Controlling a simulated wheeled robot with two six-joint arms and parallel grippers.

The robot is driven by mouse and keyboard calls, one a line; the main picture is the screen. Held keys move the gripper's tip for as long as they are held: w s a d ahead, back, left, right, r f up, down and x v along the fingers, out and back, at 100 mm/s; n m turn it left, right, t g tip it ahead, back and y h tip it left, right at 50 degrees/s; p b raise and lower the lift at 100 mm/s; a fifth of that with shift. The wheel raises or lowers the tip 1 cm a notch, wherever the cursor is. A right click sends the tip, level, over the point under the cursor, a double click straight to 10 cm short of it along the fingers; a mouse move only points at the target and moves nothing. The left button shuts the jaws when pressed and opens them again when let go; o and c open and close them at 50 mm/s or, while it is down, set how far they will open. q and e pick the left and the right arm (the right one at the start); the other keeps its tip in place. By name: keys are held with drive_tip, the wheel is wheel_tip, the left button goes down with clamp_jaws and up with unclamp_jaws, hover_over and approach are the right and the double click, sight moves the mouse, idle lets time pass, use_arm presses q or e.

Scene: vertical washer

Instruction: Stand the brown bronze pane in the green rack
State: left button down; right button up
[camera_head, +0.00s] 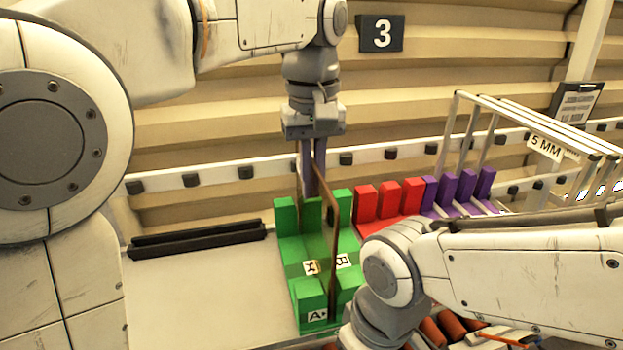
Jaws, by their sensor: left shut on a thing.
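The brown bronze pane (327,210) shows as a thin, upright brown sheet, seen almost edge-on. It stands among the blocks of the green rack (309,246), with its near edge running down between the two block columns. My left gripper (313,190) points straight down and is shut on the upper part of the pane, above the rack. Whether the pane's bottom rests fully in a slot cannot be seen. My right arm comes in from the right in front of the rack; its gripper is not visible.
A red rack (391,202) and a purple rack (459,190) stand right of the green one. A dark bar (197,239) lies on the pale surface at left. A white rail with dark pads runs behind. A white frame marked 5 MM (545,147) stands at right.

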use_arm(q)
drive_tip(key=c, duration=0.9)
unclamp_jaws()
wheel_tip(320, 180, up, 10)
drive_tip(key=shift+r+p, duration=0.25)
drive_tip(key=shift+p, duration=0.35)
